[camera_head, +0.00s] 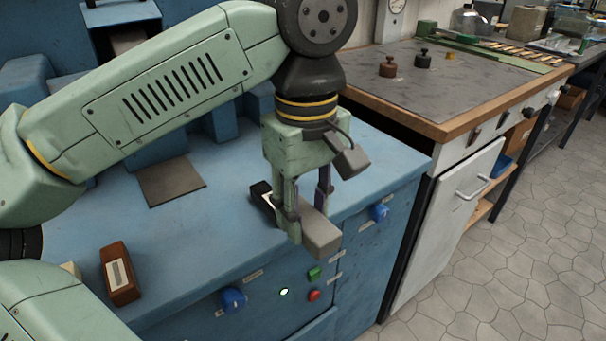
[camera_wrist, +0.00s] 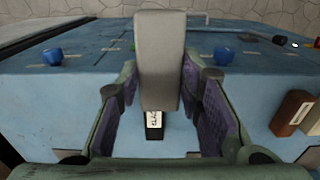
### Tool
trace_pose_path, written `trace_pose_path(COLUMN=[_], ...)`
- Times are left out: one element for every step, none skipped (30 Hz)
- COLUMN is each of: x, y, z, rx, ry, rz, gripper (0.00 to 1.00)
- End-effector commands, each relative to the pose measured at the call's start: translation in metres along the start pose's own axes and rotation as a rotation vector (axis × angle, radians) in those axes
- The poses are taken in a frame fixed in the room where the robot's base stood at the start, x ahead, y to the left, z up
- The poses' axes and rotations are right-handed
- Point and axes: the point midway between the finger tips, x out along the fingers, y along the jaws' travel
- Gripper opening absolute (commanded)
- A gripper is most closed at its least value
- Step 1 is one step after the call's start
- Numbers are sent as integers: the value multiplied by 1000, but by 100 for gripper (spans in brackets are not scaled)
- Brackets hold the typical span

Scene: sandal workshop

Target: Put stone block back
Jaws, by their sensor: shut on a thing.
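The stone block (camera_head: 322,236) is a long pale grey bar. My gripper (camera_head: 308,205) is shut on it, near the right front corner of the blue bench top. In the wrist view the block (camera_wrist: 160,55) lies lengthwise between the fingers of my gripper (camera_wrist: 160,85). A black piece with a white label (camera_head: 259,190) lies at the block's far end. It also shows below the block in the wrist view (camera_wrist: 154,132). The block partly hides it, and I cannot tell whether they touch or whether the block is clear of the bench top.
A brown block with a pale label (camera_head: 120,285) lies at the front left of the blue bench (camera_head: 215,245). A dark square plate (camera_head: 171,181) lies behind it. Knobs and buttons (camera_head: 314,295) sit on the bench front. A wooden-edged table (camera_head: 450,90) with small weights stands right.

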Motion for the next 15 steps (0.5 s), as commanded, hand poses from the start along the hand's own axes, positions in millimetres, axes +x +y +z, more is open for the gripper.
trace_pose_path(x=[-2, -1, -1, 0, 1, 2, 2, 3, 4, 5, 6, 6, 8, 8, 9], y=[6, 11, 17, 22, 26, 33, 37, 42, 48, 51, 55, 60, 63, 65, 68], z=[-9, -16, -25, -32, -39, -48, -55, -61, -70, -76, -82, -89, -93, -97, -102], rx=[-3, -2, -2, -2, -2, -1, -2, -1, -1, -1, -1, -1, -1, 0, 0], ry=[-2, -3, -3, -3, -3, -4, -2, -3, -3, -2, -2, -2, -3, -2, -1], rz=[0, 0, 0, 0, 0, 1, 1, 0, 0, 0, 1, 2, 1, 1, 0], gripper=[5, 5, 5, 5, 5, 5, 5, 5, 5, 5, 5, 5, 5, 5, 5])
